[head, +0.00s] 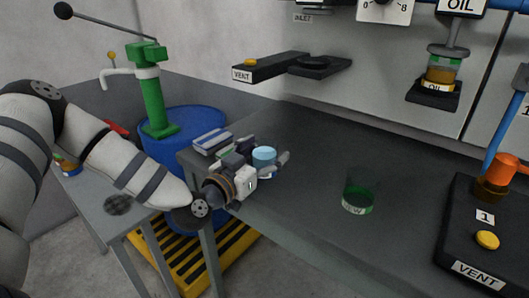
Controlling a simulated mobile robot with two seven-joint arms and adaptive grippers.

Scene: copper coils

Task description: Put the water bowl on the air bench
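A small light-blue bowl (264,156), which looks like the water bowl, is at the left end of the dark bench (300,225). My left gripper (262,166) reaches in from the left, with its fingers on either side of the bowl; it looks shut on it. The gripper body hides part of the bowl, and I cannot tell whether its base touches the bench top. No sign reading "air" is legible, so I cannot tell which bench is the air bench. My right gripper is not in view.
A green glass labelled NEW (358,194) stands on the dark bench. A black VENT box (470,235) is at the right. A lower grey table (95,205) stands left, and a blue drum (180,135) with a green pump (152,100) is behind.

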